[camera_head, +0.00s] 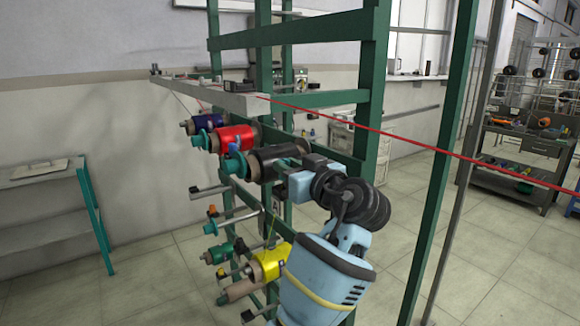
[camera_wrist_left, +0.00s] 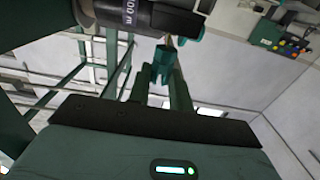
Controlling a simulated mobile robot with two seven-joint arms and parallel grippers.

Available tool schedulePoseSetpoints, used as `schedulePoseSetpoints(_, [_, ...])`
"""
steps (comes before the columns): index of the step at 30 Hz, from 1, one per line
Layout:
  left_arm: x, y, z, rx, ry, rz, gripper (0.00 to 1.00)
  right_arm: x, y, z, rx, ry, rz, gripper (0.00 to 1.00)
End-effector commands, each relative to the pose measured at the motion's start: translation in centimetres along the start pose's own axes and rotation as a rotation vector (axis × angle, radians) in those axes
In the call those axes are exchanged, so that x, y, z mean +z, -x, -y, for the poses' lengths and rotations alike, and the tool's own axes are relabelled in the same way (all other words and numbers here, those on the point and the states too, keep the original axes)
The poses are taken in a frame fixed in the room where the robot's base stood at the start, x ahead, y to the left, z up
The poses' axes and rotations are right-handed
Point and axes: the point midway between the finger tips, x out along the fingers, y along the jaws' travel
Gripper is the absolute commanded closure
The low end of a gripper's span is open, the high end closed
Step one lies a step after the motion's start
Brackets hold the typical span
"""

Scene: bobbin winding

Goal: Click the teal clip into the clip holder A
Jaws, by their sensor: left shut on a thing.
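The teal clip (camera_wrist_left: 167,62) is small and shows in the left wrist view, held between the fingertips of my left gripper (camera_wrist_left: 165,75). The gripper is shut on it. Just above the clip is the end of a black spool with a white length mark (camera_wrist_left: 135,14). In the head view my left gripper (camera_head: 300,182) is close to the right end of the black spool (camera_head: 280,160) on the green rack; its fingertips and the clip are not clearly visible there. My right gripper is not in view.
The green rack (camera_head: 376,70) carries a blue spool (camera_head: 208,122), a red spool (camera_head: 234,137) and a yellow spool (camera_head: 270,264) on rods. A red thread (camera_head: 400,138) crosses to the right. A grey shelf (camera_head: 38,172) stands left; floor between is free.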

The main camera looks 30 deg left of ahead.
Motion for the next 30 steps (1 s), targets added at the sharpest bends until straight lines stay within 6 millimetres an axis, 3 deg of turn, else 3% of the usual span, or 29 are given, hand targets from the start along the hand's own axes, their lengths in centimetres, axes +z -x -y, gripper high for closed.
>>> schedulePoseSetpoints(30, [2.8, 0.0, -0.1, 0.001, -0.002, 0.001, 1.00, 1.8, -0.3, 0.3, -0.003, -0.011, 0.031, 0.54])
